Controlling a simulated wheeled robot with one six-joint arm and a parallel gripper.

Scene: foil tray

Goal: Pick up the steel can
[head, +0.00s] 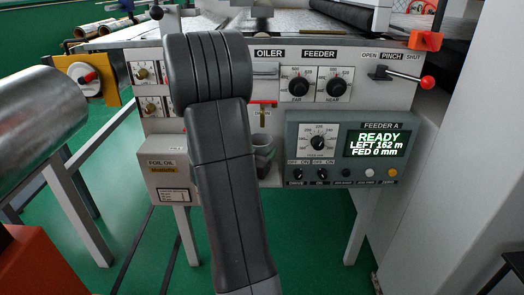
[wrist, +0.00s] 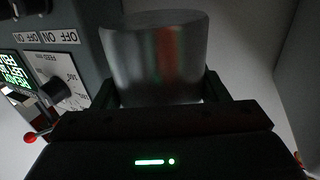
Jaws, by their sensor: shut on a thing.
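The steel can (wrist: 165,55) is a plain grey metal cylinder with a faint red and green reflection, seen in the wrist view. My gripper (wrist: 160,88) is shut on it, with one dark finger at each side. The can's lower part is hidden behind the gripper body. In the head view my arm covers the middle of the picture, and I cannot make out the can there.
The feeder control box (head: 345,150), its display reading READY, is close to the right of my arm. The foil oil box (head: 175,180) is to the left. A red-knobbed pinch lever (head: 405,77) sticks out at upper right. A large metal roll (head: 35,115) is at far left.

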